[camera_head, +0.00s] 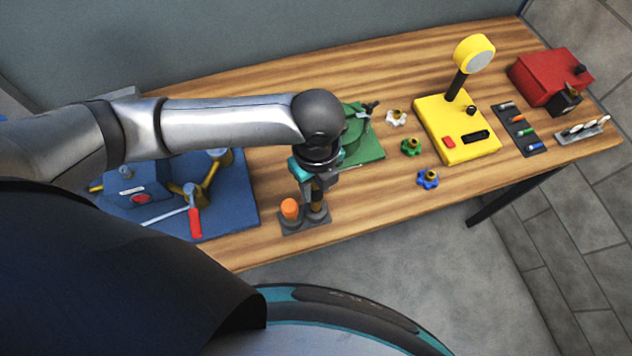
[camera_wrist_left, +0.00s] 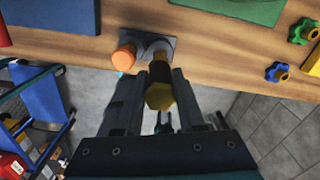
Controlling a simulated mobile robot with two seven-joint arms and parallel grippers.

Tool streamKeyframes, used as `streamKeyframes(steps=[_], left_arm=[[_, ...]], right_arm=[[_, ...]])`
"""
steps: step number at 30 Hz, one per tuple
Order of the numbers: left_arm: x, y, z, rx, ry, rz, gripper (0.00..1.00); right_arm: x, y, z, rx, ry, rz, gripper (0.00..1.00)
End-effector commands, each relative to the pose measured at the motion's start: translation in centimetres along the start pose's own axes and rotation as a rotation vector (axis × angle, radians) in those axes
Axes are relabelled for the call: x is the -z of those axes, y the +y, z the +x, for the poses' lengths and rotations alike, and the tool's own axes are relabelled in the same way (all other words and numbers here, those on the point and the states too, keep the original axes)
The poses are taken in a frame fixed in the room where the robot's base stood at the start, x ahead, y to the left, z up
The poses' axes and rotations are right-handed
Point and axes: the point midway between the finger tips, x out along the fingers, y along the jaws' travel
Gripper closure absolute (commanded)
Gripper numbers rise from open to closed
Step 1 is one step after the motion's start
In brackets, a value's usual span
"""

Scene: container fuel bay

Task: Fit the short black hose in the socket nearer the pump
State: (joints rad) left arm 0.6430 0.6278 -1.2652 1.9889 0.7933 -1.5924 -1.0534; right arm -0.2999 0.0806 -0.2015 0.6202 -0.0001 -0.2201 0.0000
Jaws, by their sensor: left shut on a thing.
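My left gripper (camera_head: 316,186) reaches down over a small dark plate (camera_head: 298,228) near the table's front edge. It is shut on a short black piece with a brass hex end (camera_wrist_left: 159,95), which looks like the short black hose. In the left wrist view the piece lies between the fingers, its far end at a grey round holder (camera_wrist_left: 157,46); I cannot tell whether it is still seated there. An orange cap (camera_head: 290,208) stands beside it on the plate. On the blue base (camera_head: 240,205) at left are brass fittings (camera_head: 217,156) and a blue unit with a red button, perhaps the pump.
A red-handled tool (camera_head: 195,222) lies on the blue base. A green base (camera_head: 365,148) is behind my gripper. Green (camera_head: 411,147), blue (camera_head: 428,179) and white knobs stand to the right, before a yellow gauge unit (camera_head: 455,130). The table's front right is clear.

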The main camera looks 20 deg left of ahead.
Motion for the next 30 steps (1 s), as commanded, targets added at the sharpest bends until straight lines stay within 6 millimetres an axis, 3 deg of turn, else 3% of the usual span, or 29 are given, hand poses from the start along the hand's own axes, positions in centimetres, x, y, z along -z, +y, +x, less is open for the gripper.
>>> streamKeyframes(steps=[30], left_arm=[[0.1, 0.0, 2.0, 0.0, 0.001, 0.001, 1.0]], right_arm=[[-0.1, 0.0, 0.8, 0.0, 0.0, 0.002, 0.44]])
